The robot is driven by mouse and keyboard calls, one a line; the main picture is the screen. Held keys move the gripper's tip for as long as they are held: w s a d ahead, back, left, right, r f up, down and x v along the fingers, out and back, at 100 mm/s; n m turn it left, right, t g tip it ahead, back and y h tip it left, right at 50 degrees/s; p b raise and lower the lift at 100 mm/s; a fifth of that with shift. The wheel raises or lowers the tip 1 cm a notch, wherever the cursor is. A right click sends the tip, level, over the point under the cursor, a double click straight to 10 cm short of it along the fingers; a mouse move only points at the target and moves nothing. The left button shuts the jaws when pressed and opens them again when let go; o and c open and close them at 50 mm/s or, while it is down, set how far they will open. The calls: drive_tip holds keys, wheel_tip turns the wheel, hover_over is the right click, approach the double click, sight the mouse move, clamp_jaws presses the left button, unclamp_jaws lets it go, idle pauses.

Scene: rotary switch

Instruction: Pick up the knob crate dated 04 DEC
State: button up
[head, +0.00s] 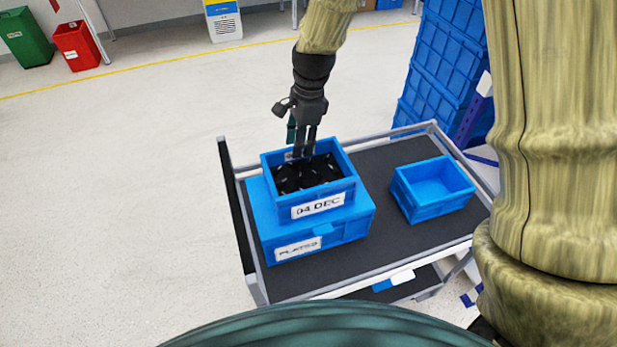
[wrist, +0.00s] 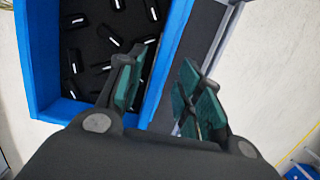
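The knob crate dated 04 DEC (head: 318,207) is a blue open crate filled with black knobs bearing white marks. It sits on a closed blue box (head: 345,230) labelled PLATED. My gripper (head: 302,148) points down at the crate's far wall. In the wrist view my gripper (wrist: 160,95) is open, with one finger over the inside of the crate (wrist: 172,45) and the other outside. The blue wall runs between the green pads, with a gap visible. Whether either finger touches the wall is not clear.
The cart (head: 385,165) has a dark mat and raised grey rails. An empty blue crate (head: 432,205) stands on its right side. Blue crates (head: 440,75) are stacked behind. Red (head: 77,47) and green (head: 25,38) bins stand far left; the floor left of the cart is clear.

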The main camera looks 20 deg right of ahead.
drive_tip(key=shift+a+f, duration=0.1)
drive_tip(key=shift+f, duration=0.3)
drive_tip(key=shift+s+f, duration=0.25)
drive_tip(key=shift+w+a+f, duration=0.1)
drive_tip(key=shift+f, duration=0.05)
clamp_jaws()
